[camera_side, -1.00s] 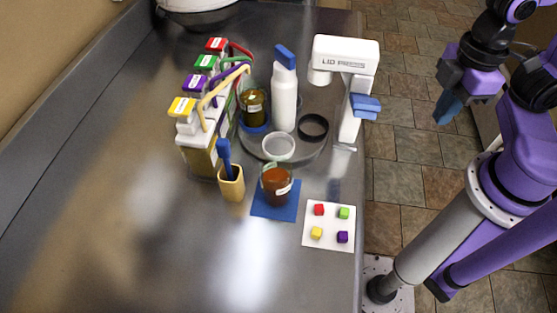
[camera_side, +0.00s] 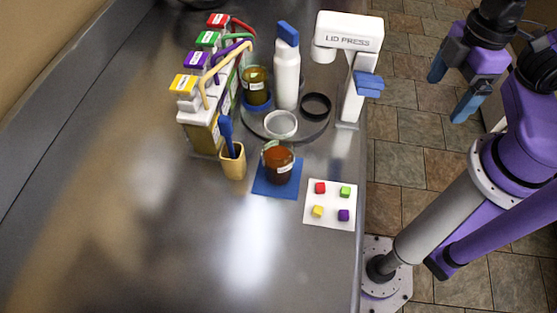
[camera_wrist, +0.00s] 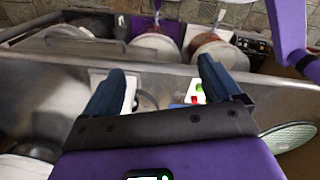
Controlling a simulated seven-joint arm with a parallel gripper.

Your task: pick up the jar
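A jar of reddish-brown content (camera_side: 278,166) with a small label stands upright on a blue square mat (camera_side: 262,190) in the side view. A second jar, with dark olive content (camera_side: 256,88), stands on the round tray farther back. My gripper (camera_side: 452,86) is off the counter to the right, over the floor, well away from both jars. Its blue fingers are apart with nothing between them. The wrist view also shows the open gripper (camera_wrist: 160,72), with the counter edge beyond it. I cannot make out either jar clearly there.
A lid press (camera_side: 348,35) stands at the counter's right edge. The round tray (camera_side: 300,134) also holds a white bottle (camera_side: 287,80) and a black ring (camera_side: 316,105). Pump dispensers (camera_side: 200,125) and a tan holder (camera_side: 233,166) stand left. A white card (camera_side: 330,204) bears coloured cubes. The front counter is clear.

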